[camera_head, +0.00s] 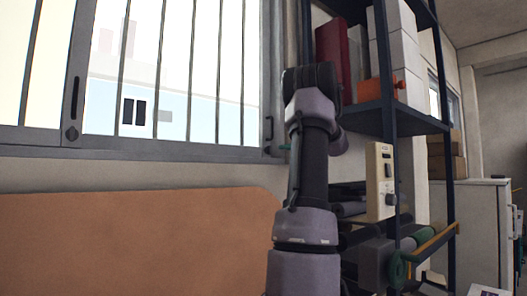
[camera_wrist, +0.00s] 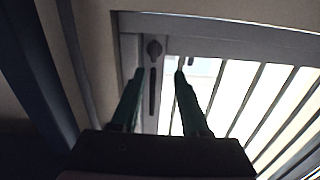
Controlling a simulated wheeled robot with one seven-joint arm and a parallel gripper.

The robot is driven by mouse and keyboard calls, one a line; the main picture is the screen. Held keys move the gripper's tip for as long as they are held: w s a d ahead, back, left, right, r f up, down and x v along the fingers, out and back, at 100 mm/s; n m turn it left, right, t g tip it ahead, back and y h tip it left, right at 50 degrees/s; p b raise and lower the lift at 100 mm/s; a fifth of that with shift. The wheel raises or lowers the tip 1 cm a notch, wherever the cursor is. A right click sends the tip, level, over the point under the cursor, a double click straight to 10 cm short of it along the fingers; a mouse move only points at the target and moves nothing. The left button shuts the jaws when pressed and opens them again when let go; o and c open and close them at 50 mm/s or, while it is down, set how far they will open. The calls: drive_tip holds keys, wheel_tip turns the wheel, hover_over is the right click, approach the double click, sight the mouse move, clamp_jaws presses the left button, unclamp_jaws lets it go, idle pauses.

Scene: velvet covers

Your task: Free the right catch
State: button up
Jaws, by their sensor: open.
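The right catch (camera_wrist: 153,50) is a dark round knob on the grey window frame. It shows in the wrist view, with a dark slot-shaped pull (camera_wrist: 152,92) in line below it. In the head view the right catch (camera_head: 268,151) sits at the lower right corner of the window. My gripper (camera_wrist: 159,70) is open and empty, its two green fingers spread. In the wrist view the catch lies just above the gap between the fingertips; I cannot tell the depth between them. In the head view my arm hides most of the gripper, leaving a green fingertip (camera_head: 284,147).
The left catch (camera_head: 71,133) is on the window's left stile. A dark metal shelf (camera_head: 388,116) with boxes and rolls stands close to the right of my arm. A brown panel (camera_head: 135,243) is below the window. A white cabinet (camera_head: 478,228) stands farther right.

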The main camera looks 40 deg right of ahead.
sight(269, 150)
drive_tip(key=w, duration=1)
drive_tip(key=shift+w+r, duration=0.1)
drive_tip(key=shift+w, duration=0.3)
clamp_jaws()
